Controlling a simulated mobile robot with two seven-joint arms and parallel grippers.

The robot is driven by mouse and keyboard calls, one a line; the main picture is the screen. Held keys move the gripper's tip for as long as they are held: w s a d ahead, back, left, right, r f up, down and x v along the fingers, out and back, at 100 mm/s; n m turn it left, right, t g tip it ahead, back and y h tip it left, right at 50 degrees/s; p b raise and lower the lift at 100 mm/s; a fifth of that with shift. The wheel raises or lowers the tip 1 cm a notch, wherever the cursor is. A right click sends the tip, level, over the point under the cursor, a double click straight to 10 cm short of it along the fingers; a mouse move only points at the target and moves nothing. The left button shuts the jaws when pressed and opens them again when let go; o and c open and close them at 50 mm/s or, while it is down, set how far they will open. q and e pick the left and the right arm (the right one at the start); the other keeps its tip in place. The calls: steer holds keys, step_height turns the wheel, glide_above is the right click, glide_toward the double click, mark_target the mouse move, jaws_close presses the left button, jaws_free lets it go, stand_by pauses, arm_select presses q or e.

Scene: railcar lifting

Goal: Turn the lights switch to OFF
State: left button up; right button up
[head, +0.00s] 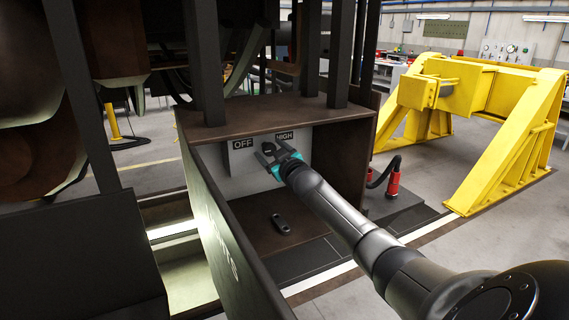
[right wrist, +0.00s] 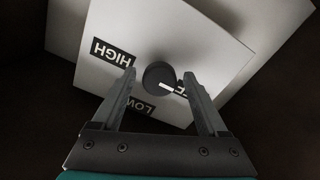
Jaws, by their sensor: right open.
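The lights switch is a dark round knob (right wrist: 157,76) on a pale panel (right wrist: 205,45) inside a dark box. A white pointer mark on the knob points right and slightly down in the right wrist view, toward a label partly hidden by a finger. The HIGH label (right wrist: 112,52) and LOW label (right wrist: 140,106) also show there. In the head view the OFF label (head: 242,144) is left of the knob (head: 268,149). My right gripper (head: 275,156) is open at the panel, its fingers (right wrist: 159,75) on either side of the knob; contact is unclear. My left gripper is out of view.
The brown box (head: 275,117) surrounds the panel with a top and side walls close to my right arm. A small dark object (head: 281,224) lies on its floor. A yellow stand (head: 505,150) and a red cylinder (head: 393,181) are to the right.

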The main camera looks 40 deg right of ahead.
steer(key=v, duration=1.4)
steer(key=shift+s+b, duration=0.35)
steer(key=shift+s, duration=0.05)
steer(key=shift+r, duration=0.1)
steer(key=shift+a, duration=0.1)
